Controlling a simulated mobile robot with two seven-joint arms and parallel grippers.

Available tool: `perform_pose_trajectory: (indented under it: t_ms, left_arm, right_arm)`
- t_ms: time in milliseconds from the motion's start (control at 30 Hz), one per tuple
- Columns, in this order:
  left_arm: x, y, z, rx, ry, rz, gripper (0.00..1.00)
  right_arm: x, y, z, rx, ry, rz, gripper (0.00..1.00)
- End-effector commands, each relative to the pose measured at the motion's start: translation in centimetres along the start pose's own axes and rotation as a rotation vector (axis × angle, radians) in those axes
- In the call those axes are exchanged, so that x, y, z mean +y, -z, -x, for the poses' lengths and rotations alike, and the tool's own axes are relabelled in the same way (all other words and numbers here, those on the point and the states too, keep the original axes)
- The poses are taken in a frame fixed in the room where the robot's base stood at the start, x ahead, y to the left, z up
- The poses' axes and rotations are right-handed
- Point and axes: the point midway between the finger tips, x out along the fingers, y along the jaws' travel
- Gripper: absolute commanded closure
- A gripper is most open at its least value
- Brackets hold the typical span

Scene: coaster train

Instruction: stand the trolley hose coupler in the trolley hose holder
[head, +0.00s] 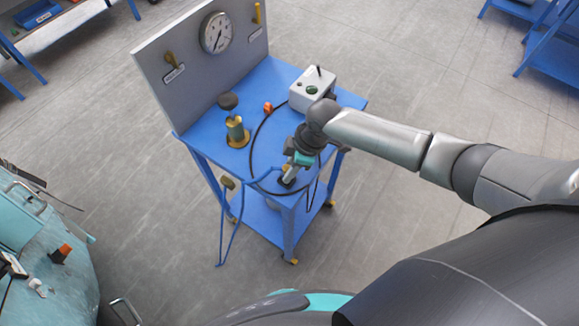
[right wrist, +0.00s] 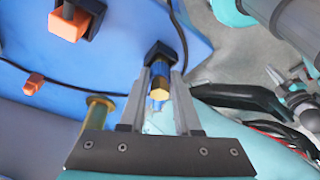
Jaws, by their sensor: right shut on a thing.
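My right gripper (head: 288,179) is low over the front corner of the blue trolley top. A black square piece (right wrist: 160,53), which looks like the hose holder, lies just beyond the coupler. I cannot tell whether the coupler is inside it or only in line with it. A blue hose (head: 235,225) loops over the trolley edge and hangs down. My left gripper is out of view.
The trolley (head: 262,85) carries a gauge panel (head: 155,62), a brass valve (head: 237,133), a grey box (head: 311,90) and an orange plug (head: 268,107) on a black cable.

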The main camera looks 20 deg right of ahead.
Motion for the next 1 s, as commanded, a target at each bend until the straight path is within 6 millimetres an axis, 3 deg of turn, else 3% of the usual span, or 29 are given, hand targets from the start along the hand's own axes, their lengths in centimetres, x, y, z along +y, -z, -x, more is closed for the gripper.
perform_pose_trajectory:
  t_ms: [67,100,400,767,1000]
  left_arm:
    - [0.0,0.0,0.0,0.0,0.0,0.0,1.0]
    - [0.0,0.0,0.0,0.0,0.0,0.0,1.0]
    - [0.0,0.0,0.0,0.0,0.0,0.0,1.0]
    - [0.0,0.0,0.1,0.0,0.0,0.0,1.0]
    - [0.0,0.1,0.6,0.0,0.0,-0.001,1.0]
  right_arm:
    - [0.0,0.1,0.1,0.001,-0.001,0.0,1.0]
    - [0.0,0.1,0.1,0.001,-0.001,0.0,0.67]
    - [0.0,0.1,0.1,0.001,0.0,0.0,0.34]
    - [0.0,0.0,0.6,0.0,-0.001,0.001,0.34]
    - [0.1,0.0,4.1,0.0,-0.003,0.002,0.34]
